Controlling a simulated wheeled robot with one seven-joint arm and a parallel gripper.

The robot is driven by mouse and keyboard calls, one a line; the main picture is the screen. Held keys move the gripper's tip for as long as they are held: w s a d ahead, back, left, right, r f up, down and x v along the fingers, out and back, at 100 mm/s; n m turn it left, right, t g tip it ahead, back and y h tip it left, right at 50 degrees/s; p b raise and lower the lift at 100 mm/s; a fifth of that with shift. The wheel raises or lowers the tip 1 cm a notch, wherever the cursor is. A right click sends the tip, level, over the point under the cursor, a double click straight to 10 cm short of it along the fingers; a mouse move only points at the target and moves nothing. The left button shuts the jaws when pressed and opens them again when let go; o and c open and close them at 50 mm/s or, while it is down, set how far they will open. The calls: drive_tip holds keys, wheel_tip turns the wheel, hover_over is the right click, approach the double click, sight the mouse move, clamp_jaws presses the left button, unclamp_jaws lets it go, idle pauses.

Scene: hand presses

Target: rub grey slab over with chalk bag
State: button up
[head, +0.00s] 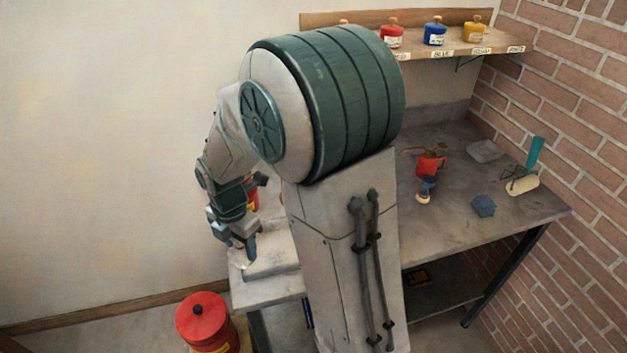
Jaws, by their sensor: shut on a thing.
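My gripper (243,255) points down at the left end of the workbench and is shut on a small pale thing, most likely the chalk bag (244,265). Only a little of the bag shows below the fingers. A pale grey slab (273,259) lies on the bench just under and to the right of my gripper. My arm hides its right part. I cannot tell whether the bag touches the slab.
The bench (440,230) holds a red can-like tool (430,164), a blue-grey block (483,206), a roller (523,184) and a flat grey piece (486,150). A shelf (470,47) carries colored pots. A red drum (203,318) stands at lower left. A brick wall bounds the right.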

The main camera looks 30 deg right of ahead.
wheel_tip(320, 180, up, 2)
drive_tip(key=shift+r+p, duration=0.25)
drive_tip(key=shift+p, duration=0.35)
drive_tip(key=shift+r+p, duration=1.75)
drive_tip(key=shift+r, duration=0.45)
drive_tip(key=shift+f, duration=0.1)
